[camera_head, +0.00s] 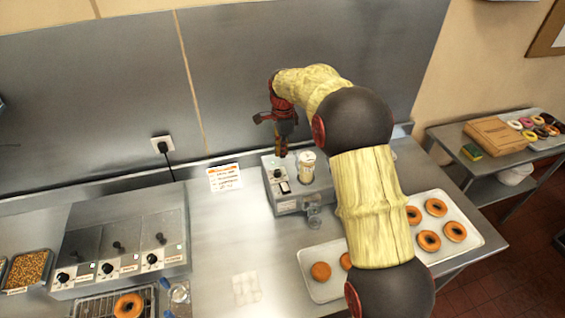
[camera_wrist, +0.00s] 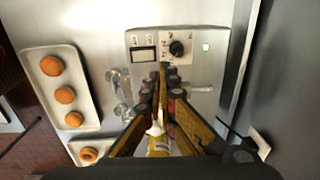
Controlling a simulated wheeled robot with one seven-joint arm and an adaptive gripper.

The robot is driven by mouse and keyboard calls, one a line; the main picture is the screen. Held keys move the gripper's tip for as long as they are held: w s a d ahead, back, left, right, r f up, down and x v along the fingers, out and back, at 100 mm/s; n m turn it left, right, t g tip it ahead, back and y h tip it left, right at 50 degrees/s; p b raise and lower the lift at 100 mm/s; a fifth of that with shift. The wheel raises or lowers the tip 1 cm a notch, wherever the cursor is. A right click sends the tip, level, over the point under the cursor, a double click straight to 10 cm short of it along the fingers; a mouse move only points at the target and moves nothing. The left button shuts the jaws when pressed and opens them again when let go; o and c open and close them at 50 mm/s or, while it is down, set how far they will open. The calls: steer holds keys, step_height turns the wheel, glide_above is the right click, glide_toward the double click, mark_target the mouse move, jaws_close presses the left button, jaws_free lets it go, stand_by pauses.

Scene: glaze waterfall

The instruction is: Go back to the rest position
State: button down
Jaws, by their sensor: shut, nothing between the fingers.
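My gripper (camera_head: 283,148) points down at the back of the counter, over the rear left part of a small grey machine (camera_head: 286,206). Its fingers look closed together, with nothing seen between them. In the wrist view my gripper (camera_wrist: 161,72) shows its fingers meeting in front of the machine's panel (camera_wrist: 200,75), which has a black knob (camera_wrist: 177,48), a switch (camera_wrist: 143,55) and a green light. A pale cylindrical container (camera_head: 307,166) stands on the machine, to the right of my gripper. My arm hides part of the counter and of the donut tray.
A white tray (camera_head: 465,252) of donuts lies to the right, partly behind my arm. A triple-knob unit (camera_head: 120,245) stands at the left, with a donut on a rack (camera_head: 128,305) in front. A wooden box (camera_head: 493,137) sits on the right side table. The counter's middle is mostly clear.

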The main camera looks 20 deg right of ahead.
steer(key=shift+d+r, duration=0.1)
steer(key=shift+r, duration=0.55)
steer(key=s+a+n+t+b, duration=0.1)
steer(key=s+n+b, duration=0.6)
steer(key=s, duration=1.4)
steer(key=s+a+n+t+b, duration=0.1)
steer(key=s+n+t+b, duration=0.3)
steer(key=s, duration=1.7)
steer(key=shift+n+b, duration=1.9)
steer(key=shift+n, duration=1.6)
